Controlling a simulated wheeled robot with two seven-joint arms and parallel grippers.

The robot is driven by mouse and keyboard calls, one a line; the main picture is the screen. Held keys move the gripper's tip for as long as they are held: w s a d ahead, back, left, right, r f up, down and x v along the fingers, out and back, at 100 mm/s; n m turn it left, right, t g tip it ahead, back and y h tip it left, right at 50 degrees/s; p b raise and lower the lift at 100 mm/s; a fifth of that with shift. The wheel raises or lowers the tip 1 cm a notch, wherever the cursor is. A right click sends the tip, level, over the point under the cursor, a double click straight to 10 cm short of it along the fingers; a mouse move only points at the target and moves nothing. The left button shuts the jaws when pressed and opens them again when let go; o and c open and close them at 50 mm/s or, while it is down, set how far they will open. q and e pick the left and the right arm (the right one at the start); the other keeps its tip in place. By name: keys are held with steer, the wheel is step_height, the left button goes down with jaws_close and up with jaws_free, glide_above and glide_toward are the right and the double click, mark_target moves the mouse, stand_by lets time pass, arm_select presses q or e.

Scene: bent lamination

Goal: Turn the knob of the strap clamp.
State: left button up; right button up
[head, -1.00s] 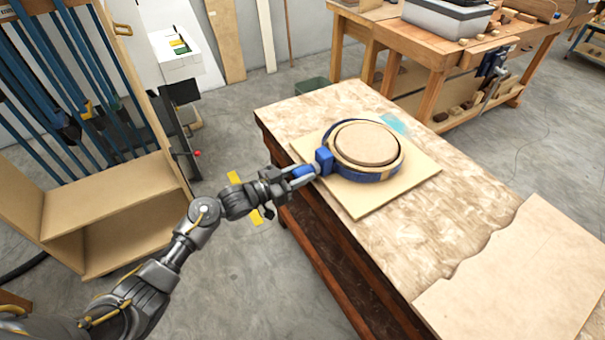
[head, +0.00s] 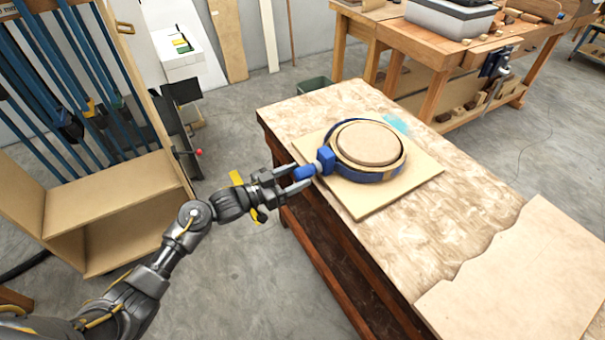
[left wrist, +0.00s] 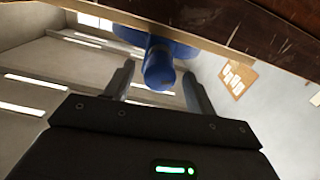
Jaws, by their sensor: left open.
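The strap clamp (head: 325,158) is blue, and its band runs around a round wooden lamination (head: 368,143) on a square board. Its blue knob (head: 304,172) sticks out toward the left, past the table edge. My left gripper (head: 296,179) is open at the knob, with one finger on each side of it. In the left wrist view the knob (left wrist: 158,70) sits between the two fingertips, with a gap to each finger. Whether a finger touches it at any point I cannot tell. My right gripper is not in view.
The square board (head: 362,208) lies on the worktable (head: 440,235). A large thin sheet (head: 525,280) covers the table's near right. A shelf unit (head: 115,190) with blue bar clamps stands at left. A wooden workbench (head: 450,50) is behind. Open floor lies between.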

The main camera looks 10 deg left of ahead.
arm_select(q)
steer(key=v, duration=0.8)
steer(key=shift+a+b, duration=0.15)
steer(key=shift+b, duration=0.3)
